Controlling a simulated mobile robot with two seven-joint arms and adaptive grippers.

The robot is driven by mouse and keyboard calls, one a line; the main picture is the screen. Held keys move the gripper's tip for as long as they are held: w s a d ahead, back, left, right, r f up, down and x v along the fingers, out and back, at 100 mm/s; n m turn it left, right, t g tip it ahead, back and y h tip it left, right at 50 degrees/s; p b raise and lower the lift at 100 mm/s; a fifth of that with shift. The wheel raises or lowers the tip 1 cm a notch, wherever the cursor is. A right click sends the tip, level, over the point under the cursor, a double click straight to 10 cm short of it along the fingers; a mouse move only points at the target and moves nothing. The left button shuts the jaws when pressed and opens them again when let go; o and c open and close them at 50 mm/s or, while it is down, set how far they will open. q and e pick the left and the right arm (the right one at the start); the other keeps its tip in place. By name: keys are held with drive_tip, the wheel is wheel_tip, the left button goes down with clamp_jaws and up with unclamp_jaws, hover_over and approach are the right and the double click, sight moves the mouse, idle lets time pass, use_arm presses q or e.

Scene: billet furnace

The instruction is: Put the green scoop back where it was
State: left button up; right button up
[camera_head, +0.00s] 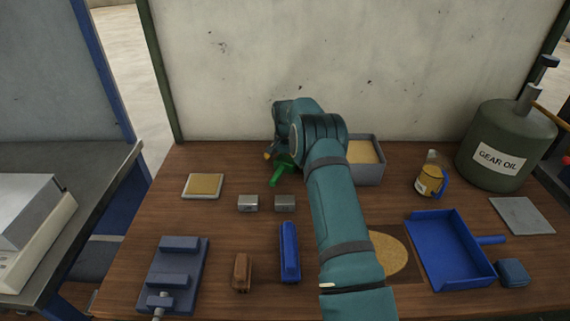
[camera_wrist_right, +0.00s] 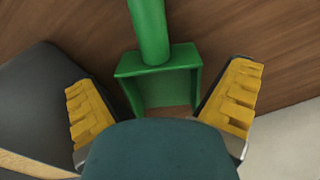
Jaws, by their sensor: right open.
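The green scoop (camera_head: 281,172) is at the back of the wooden table, left of the grey bin, partly hidden by my right arm in the head view. In the right wrist view its handle and square pan (camera_wrist_right: 160,72) show between the two yellow-padded fingers. My right gripper (camera_wrist_right: 165,103) is open, with a finger on either side of the pan and visible gaps. In the head view the right gripper (camera_head: 275,156) is mostly hidden behind its own wrist. I cannot tell whether the scoop rests flat on the table. My left gripper is not in view.
A grey bin (camera_head: 371,172) of tan material stands right of the gripper. The wall (camera_head: 380,70) rises close behind. Two small metal blocks (camera_head: 248,203) and a blue bar (camera_head: 290,250) lie in front. A blue dustpan (camera_head: 450,250) and gear oil can (camera_head: 505,145) are right.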

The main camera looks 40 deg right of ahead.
wheel_tip(320, 180, up, 11)
drive_tip(key=p, duration=0.1)
idle(0.8)
